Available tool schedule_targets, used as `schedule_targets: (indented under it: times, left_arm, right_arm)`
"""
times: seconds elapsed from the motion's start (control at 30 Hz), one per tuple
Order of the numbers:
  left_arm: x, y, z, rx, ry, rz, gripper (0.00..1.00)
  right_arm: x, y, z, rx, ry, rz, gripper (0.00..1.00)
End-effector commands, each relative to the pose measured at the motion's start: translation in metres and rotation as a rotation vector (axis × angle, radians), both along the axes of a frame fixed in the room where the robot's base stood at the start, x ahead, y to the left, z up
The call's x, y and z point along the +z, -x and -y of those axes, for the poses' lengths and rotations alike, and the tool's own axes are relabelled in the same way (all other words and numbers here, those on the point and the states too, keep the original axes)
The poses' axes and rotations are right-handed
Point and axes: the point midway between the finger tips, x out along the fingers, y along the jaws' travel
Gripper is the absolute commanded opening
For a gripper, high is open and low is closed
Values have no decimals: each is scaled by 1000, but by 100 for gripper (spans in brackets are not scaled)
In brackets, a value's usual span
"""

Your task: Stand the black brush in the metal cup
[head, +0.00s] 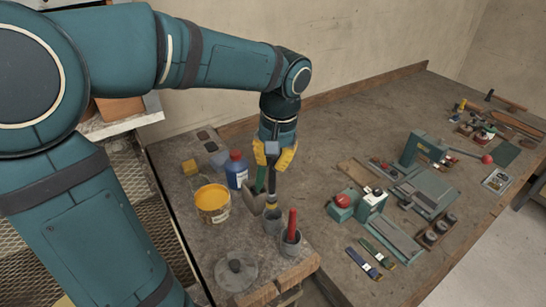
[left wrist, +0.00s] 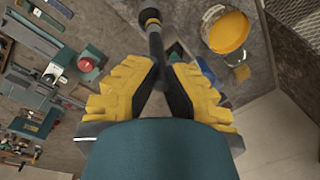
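My left gripper (head: 273,163), with yellow fingers, points down over the near left part of the bench. Its fingers close in on the dark shaft of the black brush (head: 272,183), which hangs roughly upright with a yellow band near its lower end. In the left wrist view the brush (left wrist: 156,50) runs between the fingertips (left wrist: 160,72). A small grey metal cup (head: 272,222) stands directly below the brush in the head view. I cannot tell whether the brush's lower end is inside the cup or just above or behind it. My right gripper is out of view.
A grey cup (head: 291,249) with a red-handled tool (head: 292,225) stands close beside. A yellow tub (head: 213,205), blue bottle (head: 236,170) and green-handled trowel (head: 254,198) crowd the left. A round grey lid (head: 236,274) lies in front. Green machines (head: 425,150) stand at right.

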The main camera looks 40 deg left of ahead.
Motion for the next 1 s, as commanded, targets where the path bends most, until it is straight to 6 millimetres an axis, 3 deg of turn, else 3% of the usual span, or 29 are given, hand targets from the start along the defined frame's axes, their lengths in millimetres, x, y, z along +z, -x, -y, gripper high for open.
schedule_targets:
  times: [1.0]
  left_arm:
    - [-65, 0, 0, 0, 0, -1, 0]
  right_arm:
    - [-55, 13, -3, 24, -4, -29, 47]
